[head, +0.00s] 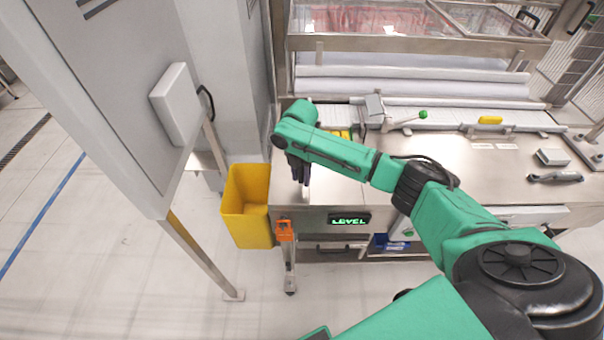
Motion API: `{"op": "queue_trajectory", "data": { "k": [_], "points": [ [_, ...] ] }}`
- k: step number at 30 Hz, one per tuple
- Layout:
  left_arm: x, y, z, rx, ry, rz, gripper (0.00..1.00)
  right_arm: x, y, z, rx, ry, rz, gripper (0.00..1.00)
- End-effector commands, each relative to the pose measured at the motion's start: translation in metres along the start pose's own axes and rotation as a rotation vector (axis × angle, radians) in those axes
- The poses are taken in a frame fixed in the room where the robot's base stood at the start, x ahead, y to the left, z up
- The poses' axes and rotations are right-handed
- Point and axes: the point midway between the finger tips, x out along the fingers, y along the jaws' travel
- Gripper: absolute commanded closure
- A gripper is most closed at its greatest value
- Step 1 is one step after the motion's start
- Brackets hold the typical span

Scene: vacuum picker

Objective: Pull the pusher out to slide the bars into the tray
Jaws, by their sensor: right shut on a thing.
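My right gripper (299,178) points down at the left front edge of the steel table (440,160). Its dark fingers are shut on a narrow pale piece (306,191), mostly hidden by the fingers; I cannot tell for sure that it is the pusher. Yellow pieces (341,134), perhaps bars, lie on the table behind my right forearm, partly covered by it. A yellow open bin (245,206), perhaps the tray, hangs just left of the table and the gripper. The inside that shows looks empty. My left gripper is not in view.
A grey plate (375,105) and a rod with a green knob (423,115) sit along the white rail at the back. A yellow block (490,120) is farther right. A grey cabinet (110,90) stands close on the left. An orange clamp (285,230) is below the table edge.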

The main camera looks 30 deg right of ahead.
Motion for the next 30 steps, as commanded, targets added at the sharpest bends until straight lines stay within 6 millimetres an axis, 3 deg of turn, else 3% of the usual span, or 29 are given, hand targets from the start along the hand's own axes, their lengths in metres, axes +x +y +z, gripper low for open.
{"op": "queue_trajectory", "data": {
  "k": [1,6,12,13,14,25,30],
  "points": [
    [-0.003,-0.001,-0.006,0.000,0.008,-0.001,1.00,-0.008,0.004,0.002,0.001,-0.005,0.015,1.00],
    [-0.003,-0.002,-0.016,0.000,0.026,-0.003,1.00,-0.007,0.004,0.002,0.001,-0.005,0.015,1.00],
    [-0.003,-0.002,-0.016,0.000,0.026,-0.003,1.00,-0.007,0.004,0.002,0.000,-0.004,0.015,1.00],
    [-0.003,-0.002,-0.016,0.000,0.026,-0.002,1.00,-0.007,0.004,0.001,0.000,-0.004,0.015,0.60],
    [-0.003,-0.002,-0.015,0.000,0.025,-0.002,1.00,-0.007,0.004,0.001,0.000,-0.004,0.015,0.48],
    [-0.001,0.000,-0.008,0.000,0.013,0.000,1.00,-0.006,0.002,0.001,0.000,-0.001,0.008,0.48],
    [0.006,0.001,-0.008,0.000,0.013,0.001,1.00,-0.037,0.002,0.001,0.000,-0.004,0.012,0.48]
  ]
}}
